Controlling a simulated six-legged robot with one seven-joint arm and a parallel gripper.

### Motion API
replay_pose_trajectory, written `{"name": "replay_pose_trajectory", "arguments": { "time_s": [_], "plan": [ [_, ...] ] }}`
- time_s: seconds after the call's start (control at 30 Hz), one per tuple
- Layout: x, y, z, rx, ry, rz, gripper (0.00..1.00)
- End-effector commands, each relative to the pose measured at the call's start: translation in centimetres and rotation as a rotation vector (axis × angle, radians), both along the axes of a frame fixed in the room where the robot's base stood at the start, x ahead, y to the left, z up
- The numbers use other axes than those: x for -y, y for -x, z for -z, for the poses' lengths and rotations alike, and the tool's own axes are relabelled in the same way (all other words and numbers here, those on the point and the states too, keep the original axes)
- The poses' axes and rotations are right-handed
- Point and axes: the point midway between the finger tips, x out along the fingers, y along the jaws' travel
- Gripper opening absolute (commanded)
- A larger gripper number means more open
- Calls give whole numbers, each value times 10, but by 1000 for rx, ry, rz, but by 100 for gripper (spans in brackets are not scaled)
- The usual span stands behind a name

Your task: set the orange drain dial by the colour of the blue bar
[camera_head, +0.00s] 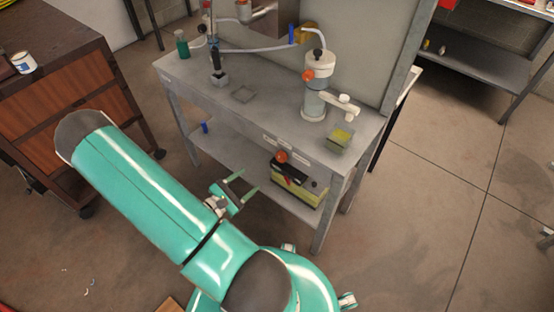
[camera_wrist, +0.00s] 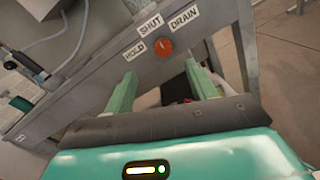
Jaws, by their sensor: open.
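The orange drain dial (camera_wrist: 164,47) is on the front rail of the grey bench, below the labels HOLD (camera_wrist: 134,49), SHUT (camera_wrist: 151,25) and DRAIN (camera_wrist: 185,18). It also shows in the head view (camera_head: 281,156); I cannot tell surely where it points. My gripper (camera_wrist: 158,74) is open and empty, its two green fingers apart below the dial and not touching it. In the head view my gripper (camera_head: 247,181) is left of the dial, in front of the bench. A small upright blue bar (camera_head: 292,35) stands by the hose at the back; another blue piece (camera_head: 204,127) is under the bench.
A black and yellow box (camera_head: 298,186) sits on the lower shelf.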

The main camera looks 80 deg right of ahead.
Motion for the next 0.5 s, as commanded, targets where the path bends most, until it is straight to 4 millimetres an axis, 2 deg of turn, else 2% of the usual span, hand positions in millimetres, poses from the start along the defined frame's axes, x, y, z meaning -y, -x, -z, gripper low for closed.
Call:
{"name": "replay_pose_trajectory", "arguments": {
  "time_s": [0.03, 0.13, 0.33, 0.5],
  "plan": [
    [2, 5, 9, -29, -4, -18, 57],
    [5, 10, 18, -58, -8, -47, 57],
    [18, 16, 20, -64, -7, -54, 57],
    [44, 30, 20, -64, -8, -50, 57]
  ]
}}
